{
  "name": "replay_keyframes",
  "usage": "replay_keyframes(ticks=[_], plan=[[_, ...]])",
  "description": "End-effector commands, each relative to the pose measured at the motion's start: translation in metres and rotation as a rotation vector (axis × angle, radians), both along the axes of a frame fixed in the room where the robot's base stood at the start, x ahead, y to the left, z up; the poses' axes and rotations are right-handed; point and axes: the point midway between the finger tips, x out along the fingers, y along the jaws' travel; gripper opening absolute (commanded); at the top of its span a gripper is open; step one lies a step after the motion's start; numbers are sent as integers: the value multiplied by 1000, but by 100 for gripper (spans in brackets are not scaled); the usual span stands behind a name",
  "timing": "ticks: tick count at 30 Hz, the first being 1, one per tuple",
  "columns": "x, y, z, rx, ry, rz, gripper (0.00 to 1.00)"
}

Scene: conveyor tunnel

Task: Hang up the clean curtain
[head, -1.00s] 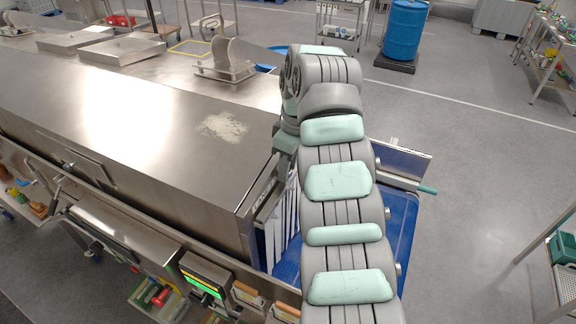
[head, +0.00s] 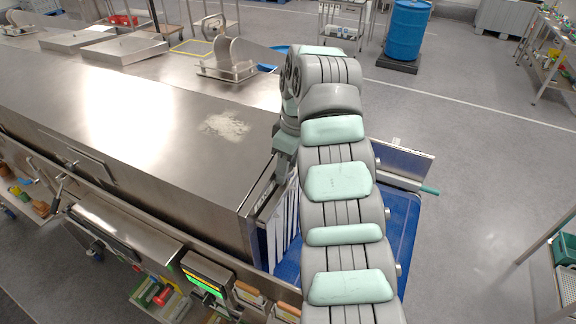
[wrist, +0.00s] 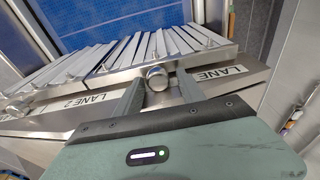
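Two curtains of pale strips hang side by side from metal bars in the wrist view, a right curtain (wrist: 175,42) and a left curtain (wrist: 60,72). I cannot tell which is the clean one. A round metal knob (wrist: 158,77) stands at the middle of the right curtain's bar. My gripper (wrist: 159,82) is open, with its fingers on either side of this knob and gaps showing beside it. In the head view the strips (head: 282,228) show at the tunnel's end (head: 249,240), and my arm hides the gripper's fingertips.
"LANE" labels (wrist: 98,98) mark the metal ledge below the bars. A blue belt (head: 402,225) lies beyond the tunnel's end. A lit control panel (head: 205,277) and tool racks line the tunnel's near side.

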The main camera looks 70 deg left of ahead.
Motion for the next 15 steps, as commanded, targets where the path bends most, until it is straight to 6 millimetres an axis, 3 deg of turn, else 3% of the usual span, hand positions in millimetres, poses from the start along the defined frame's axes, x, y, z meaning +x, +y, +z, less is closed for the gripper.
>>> replay_keyframes(ticks=[15], plan=[[2, 0, 1, 1, -3, -2, 56]])
